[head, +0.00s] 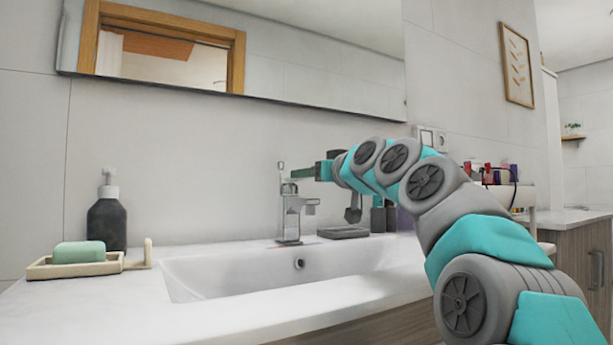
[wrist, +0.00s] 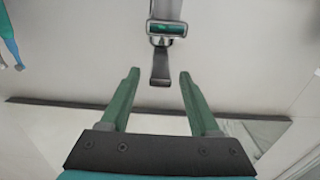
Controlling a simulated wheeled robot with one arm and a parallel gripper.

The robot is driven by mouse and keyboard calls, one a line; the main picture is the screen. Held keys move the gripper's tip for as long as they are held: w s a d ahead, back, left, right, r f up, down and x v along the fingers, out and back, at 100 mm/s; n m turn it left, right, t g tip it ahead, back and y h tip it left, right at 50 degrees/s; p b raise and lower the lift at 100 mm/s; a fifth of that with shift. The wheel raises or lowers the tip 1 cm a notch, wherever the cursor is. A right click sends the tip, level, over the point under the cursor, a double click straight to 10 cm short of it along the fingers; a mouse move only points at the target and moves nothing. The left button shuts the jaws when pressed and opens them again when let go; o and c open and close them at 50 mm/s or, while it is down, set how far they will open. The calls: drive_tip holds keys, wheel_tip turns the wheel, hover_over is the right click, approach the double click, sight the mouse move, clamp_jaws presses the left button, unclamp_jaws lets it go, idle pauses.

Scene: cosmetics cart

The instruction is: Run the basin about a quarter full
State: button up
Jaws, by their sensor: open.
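The white basin (head: 215,272) is set in the counter, with a round hole in its back wall. I see no water in its visible part and no stream from the spout; the basin floor is mostly hidden. The chrome faucet (head: 289,218) stands upright behind the basin, its spout pointing right. In the wrist view the faucet (wrist: 165,28) is at the top, with its thin lever (wrist: 160,68) between the fingertips. My gripper (head: 298,173) is open beside the top of the faucet; in the wrist view its green fingers (wrist: 159,75) are apart, with no clear contact.
A dark soap dispenser (head: 106,215) and a green soap (head: 79,252) on a beige dish (head: 62,270) stand at left. A grey dish (head: 343,232) sits right of the faucet, below my arm. A mirror (head: 320,65) hangs on the wall behind.

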drive_tip(key=shift+x, duration=1)
clamp_jaws()
idle(0.8)
